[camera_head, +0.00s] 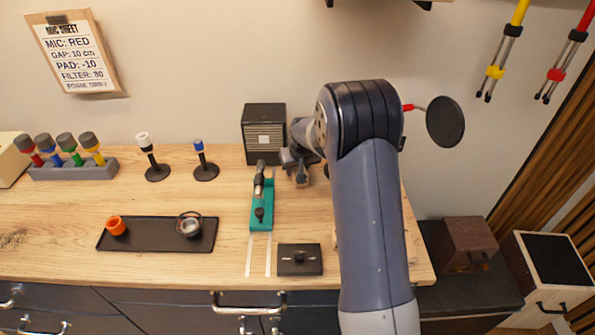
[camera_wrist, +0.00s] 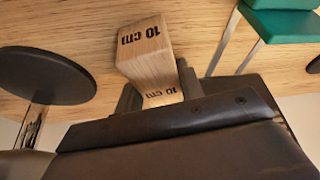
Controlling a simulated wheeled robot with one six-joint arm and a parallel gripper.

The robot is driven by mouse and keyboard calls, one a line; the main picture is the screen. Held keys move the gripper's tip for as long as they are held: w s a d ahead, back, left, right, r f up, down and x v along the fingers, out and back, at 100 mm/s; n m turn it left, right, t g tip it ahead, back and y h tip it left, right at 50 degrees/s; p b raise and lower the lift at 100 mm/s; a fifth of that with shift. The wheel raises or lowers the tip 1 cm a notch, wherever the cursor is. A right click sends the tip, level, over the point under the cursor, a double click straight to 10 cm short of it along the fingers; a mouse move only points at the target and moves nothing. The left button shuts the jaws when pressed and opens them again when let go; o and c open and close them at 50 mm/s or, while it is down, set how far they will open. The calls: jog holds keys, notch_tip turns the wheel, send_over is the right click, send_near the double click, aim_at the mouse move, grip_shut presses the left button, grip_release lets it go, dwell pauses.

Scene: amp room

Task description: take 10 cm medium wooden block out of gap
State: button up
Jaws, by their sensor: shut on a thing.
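My gripper (camera_head: 297,172) is shut on the wooden block (camera_wrist: 146,52), which is marked "10 cm" and sits between the fingers in the wrist view. In the head view the block cannot be made out behind the gripper and arm. My gripper is right of the teal sled (camera_head: 262,215), which carries a dark microphone (camera_head: 259,180) pointing toward the black speaker cabinet (camera_head: 264,122). The block is apart from the sled, whose teal part also shows at the upper right of the wrist view (camera_wrist: 285,22). No block shows between microphone and cabinet.
Two pale rails (camera_head: 249,255) run forward from the sled beside a black box (camera_head: 299,262). A black tray (camera_head: 150,240) holds an orange cup (camera_head: 116,226) and a ring-like item. Two microphones on stands (camera_head: 205,170) are left of the cabinet. A sheet (camera_head: 75,52) reads gap 10 cm.

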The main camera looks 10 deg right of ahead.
jog(key=shift+c, duration=0.7)
jog(key=shift+r, duration=0.15)
